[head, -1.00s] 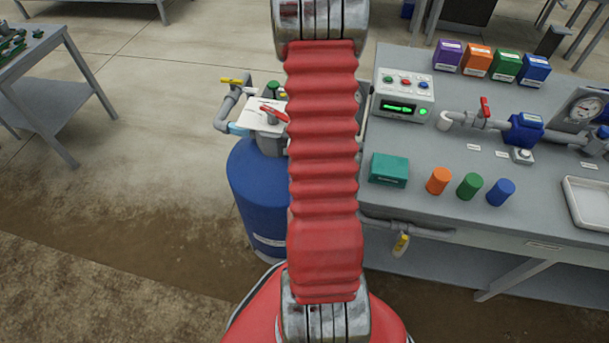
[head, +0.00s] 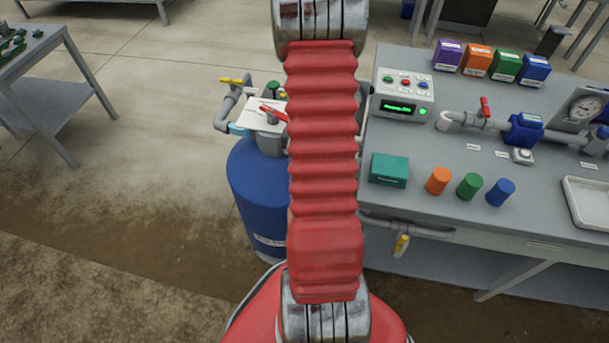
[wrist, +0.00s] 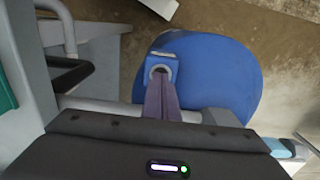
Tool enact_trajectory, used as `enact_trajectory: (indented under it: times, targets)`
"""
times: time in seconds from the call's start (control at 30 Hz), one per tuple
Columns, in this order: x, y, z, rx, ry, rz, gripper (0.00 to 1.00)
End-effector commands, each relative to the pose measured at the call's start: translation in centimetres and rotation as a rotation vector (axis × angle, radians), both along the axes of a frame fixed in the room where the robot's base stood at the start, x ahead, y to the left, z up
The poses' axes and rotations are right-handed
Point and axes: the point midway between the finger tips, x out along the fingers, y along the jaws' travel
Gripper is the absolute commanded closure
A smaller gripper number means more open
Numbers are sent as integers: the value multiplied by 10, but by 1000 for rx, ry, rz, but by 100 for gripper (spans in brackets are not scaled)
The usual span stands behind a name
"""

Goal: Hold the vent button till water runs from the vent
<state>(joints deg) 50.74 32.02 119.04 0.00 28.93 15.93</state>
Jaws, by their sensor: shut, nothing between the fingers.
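My gripper (wrist: 160,76) shows in the wrist view as dark purple fingers pressed together, empty. Its tips are at a round grey-rimmed fitting (wrist: 160,68) on a small blue block (wrist: 164,57), which seems to be the vent button. The tips cover part of its opening, and I cannot tell whether they touch or press it. The block stands on the blue tank (wrist: 225,75), which also shows in the head view (head: 258,195). No running water is visible. In the head view my red arm hides the gripper and the fitting.
A red-handled valve (head: 272,111) and grey pipework sit at the tank top.

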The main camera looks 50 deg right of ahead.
Motion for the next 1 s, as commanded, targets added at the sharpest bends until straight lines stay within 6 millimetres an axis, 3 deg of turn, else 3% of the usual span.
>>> enact_trajectory:
  times: [1.0]
  targets:
    - [0, 0, -11, 0, 0, 0, 100]
